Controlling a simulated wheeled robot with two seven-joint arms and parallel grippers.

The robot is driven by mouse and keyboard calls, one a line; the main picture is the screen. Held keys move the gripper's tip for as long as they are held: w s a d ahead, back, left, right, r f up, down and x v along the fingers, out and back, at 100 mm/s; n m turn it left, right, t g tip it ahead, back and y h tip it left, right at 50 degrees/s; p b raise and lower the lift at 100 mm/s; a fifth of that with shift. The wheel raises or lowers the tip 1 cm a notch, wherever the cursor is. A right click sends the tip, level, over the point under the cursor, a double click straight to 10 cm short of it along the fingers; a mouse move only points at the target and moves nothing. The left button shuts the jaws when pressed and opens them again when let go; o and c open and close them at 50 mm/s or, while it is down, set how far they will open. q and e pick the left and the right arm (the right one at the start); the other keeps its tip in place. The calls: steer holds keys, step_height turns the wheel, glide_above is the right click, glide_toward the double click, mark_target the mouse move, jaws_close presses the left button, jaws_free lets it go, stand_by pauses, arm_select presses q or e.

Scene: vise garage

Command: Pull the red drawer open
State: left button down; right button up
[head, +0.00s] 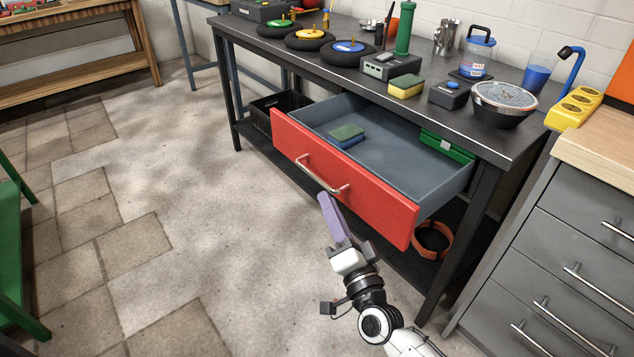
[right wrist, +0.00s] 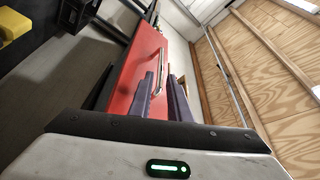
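The red drawer (head: 345,184) under the dark workbench is pulled well out, and its grey inside shows. Its metal bar handle (head: 318,174) runs along the red front. My right gripper (head: 326,200), with purple fingers, is just in front of the handle's right end. In the right wrist view the two fingers (right wrist: 163,88) are apart, with the handle (right wrist: 155,70) showing ahead and between them. I cannot tell whether they touch it. A sponge (head: 346,134) and a green item (head: 446,146) lie in the drawer. My left gripper is not in view.
The workbench top (head: 440,118) holds several items, including a bowl (head: 503,103) and a yellow sponge (head: 406,86). A grey cabinet (head: 560,250) stands right.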

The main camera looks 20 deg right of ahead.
mark_target(317, 176)
steer(key=b+x, duration=0.1)
steer(key=x, duration=0.7)
steer(key=shift+w, duration=0.2)
jaws_close()
